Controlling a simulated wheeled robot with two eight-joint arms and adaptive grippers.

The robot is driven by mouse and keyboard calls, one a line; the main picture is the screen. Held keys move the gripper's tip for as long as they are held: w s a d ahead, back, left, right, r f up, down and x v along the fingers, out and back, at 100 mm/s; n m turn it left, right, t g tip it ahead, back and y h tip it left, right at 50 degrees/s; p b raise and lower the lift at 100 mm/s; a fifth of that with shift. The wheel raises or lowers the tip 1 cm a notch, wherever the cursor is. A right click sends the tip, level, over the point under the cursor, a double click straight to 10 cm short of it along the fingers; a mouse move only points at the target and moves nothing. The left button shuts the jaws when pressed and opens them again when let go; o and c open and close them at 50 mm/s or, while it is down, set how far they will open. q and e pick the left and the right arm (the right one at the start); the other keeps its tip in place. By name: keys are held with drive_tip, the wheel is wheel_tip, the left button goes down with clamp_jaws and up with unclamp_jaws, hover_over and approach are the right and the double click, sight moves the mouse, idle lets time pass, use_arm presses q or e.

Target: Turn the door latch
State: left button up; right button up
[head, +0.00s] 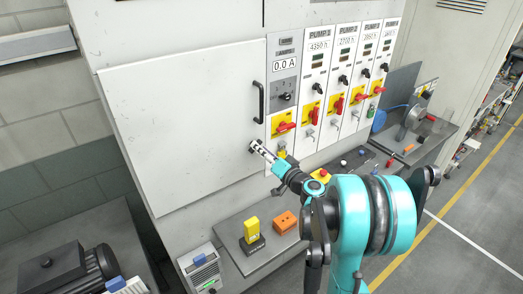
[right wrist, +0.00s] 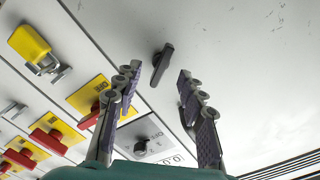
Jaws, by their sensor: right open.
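The cabinet door (head: 185,125) is a large pale panel with a dark bar handle (head: 259,102) near its right edge; it looks shut. The door latch (right wrist: 162,64) is a small dark turning lever on the white panel in the right wrist view. My right gripper (head: 257,147) is at the door's lower right edge, and its body largely covers the latch area in the head view. In the right wrist view the right gripper (right wrist: 158,76) is open, one finger on each side of the latch; contact cannot be told. My left gripper is not in view.
Pump panels with red switches (head: 284,128) and black knobs stand right of the door. A grey bench (head: 235,242) below carries a yellow block (head: 251,229) and an orange block (head: 285,222). A yellow padlock-like part (right wrist: 29,43) shows in the right wrist view.

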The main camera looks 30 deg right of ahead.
drive_tip(key=s, duration=0.6)
drive_tip(key=shift+d+b, duration=0.2)
drive_tip(key=shift+b, duration=0.15)
